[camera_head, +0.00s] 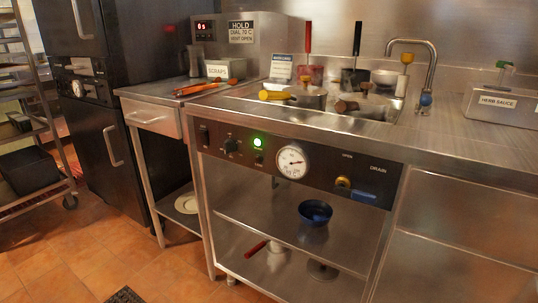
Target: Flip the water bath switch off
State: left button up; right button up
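The water bath (398,118) is a steel basin set into the counter, with several pots and ladle handles in it. Its dark control panel (325,172) is on the counter front. At the panel's left end is a small dark switch (205,137); its position is too small to read. Right of it are a black knob (231,146), a glowing green light (257,142), a small dark control (259,160) under the light, and a round white gauge (290,162). Neither of my grippers is in view.
A brass drain valve with a blue handle (362,194) sticks out at the panel's right. A faucet (427,75) stands behind the basin. Orange tongs (207,87) lie on the side table at left. A blue bowl (315,212) sits on the shelf below. Tiled floor in front is mostly clear.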

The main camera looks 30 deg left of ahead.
aim_at(203, 133)
jog(key=u, duration=1.45)
